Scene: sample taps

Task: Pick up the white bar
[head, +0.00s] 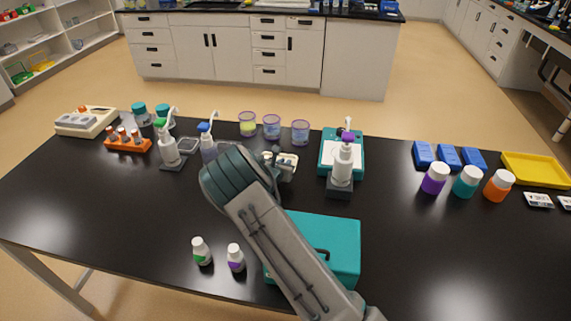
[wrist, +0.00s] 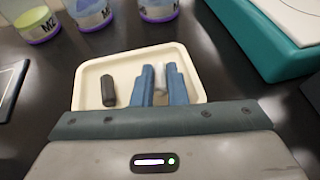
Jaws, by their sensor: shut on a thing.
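The white bar (wrist: 160,76) is in the wrist view, a small pale piece between the two blue fingers of my gripper (wrist: 164,82). The fingers are close together on it, over the cream tray (wrist: 138,60). Most of the bar is hidden by the fingers, and I cannot tell whether it touches the tray floor. In the head view the tray (head: 289,160) shows only partly behind my arm, and the bar cannot be made out there.
A dark bar (wrist: 108,91) lies in the tray, left of my fingers. Purple-based cups (head: 272,127) stand behind the tray. A teal device (head: 326,151) with a pump bottle (head: 342,162) before it is to the right. A pump bottle with a blue top (head: 208,145) is left.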

